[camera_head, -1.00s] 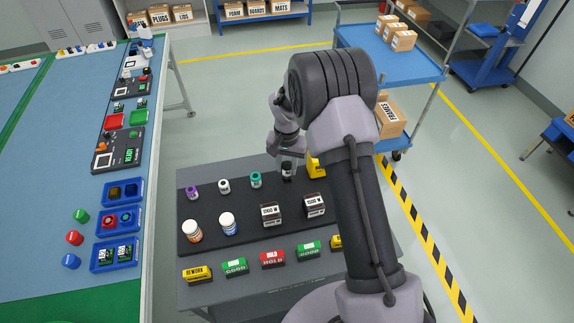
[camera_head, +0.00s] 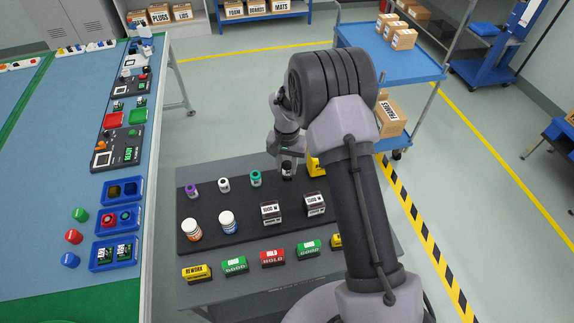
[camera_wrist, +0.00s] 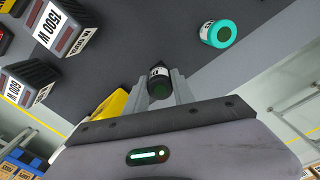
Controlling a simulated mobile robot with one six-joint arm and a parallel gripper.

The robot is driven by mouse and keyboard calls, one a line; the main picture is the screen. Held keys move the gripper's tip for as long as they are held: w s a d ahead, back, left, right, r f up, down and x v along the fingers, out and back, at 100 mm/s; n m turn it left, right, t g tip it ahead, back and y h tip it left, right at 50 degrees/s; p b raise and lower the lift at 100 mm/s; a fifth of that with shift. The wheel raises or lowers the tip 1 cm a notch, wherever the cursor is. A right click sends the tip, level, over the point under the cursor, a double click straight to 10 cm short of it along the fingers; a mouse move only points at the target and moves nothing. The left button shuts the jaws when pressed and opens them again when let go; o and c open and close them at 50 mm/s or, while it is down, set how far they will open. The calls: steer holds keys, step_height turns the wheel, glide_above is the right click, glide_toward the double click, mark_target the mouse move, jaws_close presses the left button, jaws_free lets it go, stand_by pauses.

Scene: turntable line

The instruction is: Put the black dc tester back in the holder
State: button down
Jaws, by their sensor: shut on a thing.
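The black dc tester (camera_wrist: 157,72) is a short dark cylinder with a white label band. My gripper (camera_head: 287,168) is shut on it at the back of the dark mat, right of the teal-topped cylinder (camera_head: 256,179). In the wrist view its two grey fingers stand on either side of the tester. The tester (camera_head: 287,176) is partly covered by my gripper in the head view. I cannot tell whether its lower end touches the mat. A yellow object (camera_head: 315,167) stands just right of it, partly hidden by my arm; I cannot tell whether it is the holder.
Coloured label blocks (camera_head: 272,258) line the front. A blue-topped bench (camera_head: 60,150) stands left, a blue cart (camera_head: 400,67) behind.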

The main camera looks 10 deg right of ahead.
steer(key=shift+f+b, duration=0.8)
steer(key=shift+f, duration=0.15)
steer(key=c, duration=1)
jaws_free()
steer(key=s+r+t, duration=0.1)
steer(key=s+r, duration=0.1)
steer(key=r, duration=0.9)
steer(key=s+r, duration=0.2)
steer(key=r, duration=0.9)
steer(key=s+a+r+t+y+b, duration=0.15)
steer(key=s+r+b, duration=0.25)
steer(key=s, duration=0.6)
steer(key=s+a+f+t+b, duration=0.1)
steer(key=s+f+b, duration=0.1)
steer(key=s, duration=0.6)
steer(key=s+a+f+n+t+b, duration=0.1)
steer(key=s+f+t+b, duration=0.1)
steer(key=s, duration=0.6)
steer(key=shift+a+b, duration=0.15)
steer(key=shift+b, duration=0.45)
steer(key=shift+s+y, duration=0.1)
steer(key=shift+y, duration=0.15)
